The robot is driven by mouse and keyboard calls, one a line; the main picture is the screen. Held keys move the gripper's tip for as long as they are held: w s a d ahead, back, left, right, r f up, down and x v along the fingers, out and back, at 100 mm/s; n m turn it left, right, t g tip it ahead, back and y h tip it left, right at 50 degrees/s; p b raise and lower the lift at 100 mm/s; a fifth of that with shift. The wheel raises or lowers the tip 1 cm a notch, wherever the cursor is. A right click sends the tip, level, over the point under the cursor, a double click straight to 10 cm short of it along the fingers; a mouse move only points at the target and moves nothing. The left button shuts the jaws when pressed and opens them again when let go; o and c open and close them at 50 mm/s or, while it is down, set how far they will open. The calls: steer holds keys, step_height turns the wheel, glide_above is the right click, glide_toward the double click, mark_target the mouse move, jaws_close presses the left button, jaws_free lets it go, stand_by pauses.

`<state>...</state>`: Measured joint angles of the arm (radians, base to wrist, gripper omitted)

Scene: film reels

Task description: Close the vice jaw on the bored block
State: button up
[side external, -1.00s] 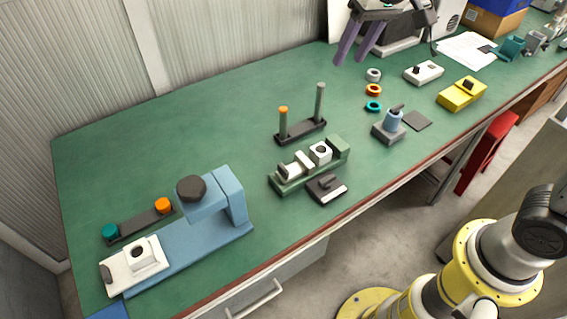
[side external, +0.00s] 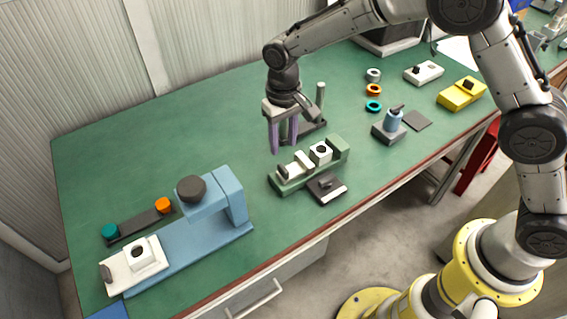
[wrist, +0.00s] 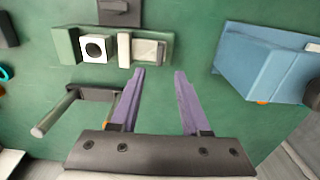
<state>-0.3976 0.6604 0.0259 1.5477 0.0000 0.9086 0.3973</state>
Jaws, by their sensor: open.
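The vice is a green base (side external: 340,152) near the table's middle; it also shows at the upper left of the wrist view (wrist: 65,46). The white bored block (side external: 321,152), with a dark round hole, sits at the vice's right end in the side view and also shows in the wrist view (wrist: 95,49). The cream jaw (side external: 303,160) stands upright beside the block, and a narrow green gap separates them in the wrist view (wrist: 124,50). My gripper (side external: 284,148) has two purple fingers, open and empty, above the table behind the vice's left end; its fingertips also show in the wrist view (wrist: 159,72).
A two-post stand (side external: 318,127) is close behind the vice, partly hidden by my gripper. A blue press (side external: 236,197) stands to the left. Several rings (side external: 374,90) lie to the right.

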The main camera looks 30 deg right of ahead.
mark_target(283, 168)
step_height(283, 168, down, 9)
steer(key=shift+r, duration=0.15)
steer(key=shift+c, duration=0.3)
jaws_close()
stand_by(1.2)
